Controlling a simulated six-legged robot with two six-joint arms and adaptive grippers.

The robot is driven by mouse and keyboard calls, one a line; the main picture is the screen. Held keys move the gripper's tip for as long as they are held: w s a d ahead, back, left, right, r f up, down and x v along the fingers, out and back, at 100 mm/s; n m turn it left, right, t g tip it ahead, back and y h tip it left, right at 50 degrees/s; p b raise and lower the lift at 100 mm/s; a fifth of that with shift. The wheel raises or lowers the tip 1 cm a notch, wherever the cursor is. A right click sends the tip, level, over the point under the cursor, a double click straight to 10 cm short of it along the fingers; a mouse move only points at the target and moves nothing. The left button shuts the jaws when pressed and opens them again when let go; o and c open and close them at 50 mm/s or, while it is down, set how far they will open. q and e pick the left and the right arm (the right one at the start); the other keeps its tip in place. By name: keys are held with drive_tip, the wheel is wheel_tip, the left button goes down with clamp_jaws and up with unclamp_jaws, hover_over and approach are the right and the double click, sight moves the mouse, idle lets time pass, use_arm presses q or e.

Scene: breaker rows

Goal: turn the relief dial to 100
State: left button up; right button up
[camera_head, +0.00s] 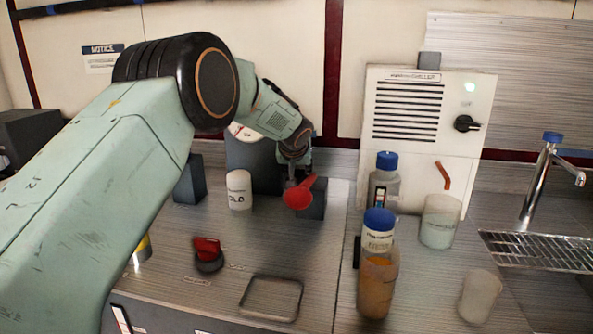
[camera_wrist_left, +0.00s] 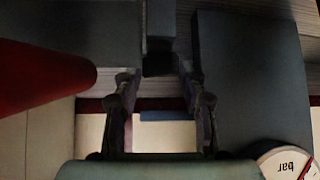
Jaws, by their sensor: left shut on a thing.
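My left gripper (camera_head: 297,178) is at the back of the counter, just behind a red round-ended handle (camera_head: 299,195). In the left wrist view its two fingers (camera_wrist_left: 158,88) close on a small dark knob (camera_wrist_left: 158,62) between dark blocks. No scale or number shows on this knob, so I cannot tell whether it is the relief dial or its setting. The red handle fills the left of that view, apart from the fingers. A white gauge marked "bar" (camera_wrist_left: 286,163) is at lower right; my arm partly covers it in the head view. My right gripper is out of view.
A red-and-black rotary knob (camera_head: 208,252) and a shallow tray (camera_head: 271,298) lie in front. A white jar (camera_head: 239,190) stands left of the gripper. Blue-capped bottles (camera_head: 377,275) and a beaker (camera_head: 440,222) stand right, before the chiller box (camera_head: 425,140).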

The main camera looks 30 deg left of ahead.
use_arm(q)
drive_tip(key=o, duration=0.7)
drive_tip(key=shift+w+r, duration=0.15)
drive_tip(key=shift+r, duration=0.2)
drive_tip(key=shift+o, duration=0.6)
drive_tip(key=shift+f, duration=0.3)
drive_tip(key=v, duration=1.2)
drive_tip(key=shift+o, duration=0.2)
drive_tip(key=shift+a, duration=0.1)
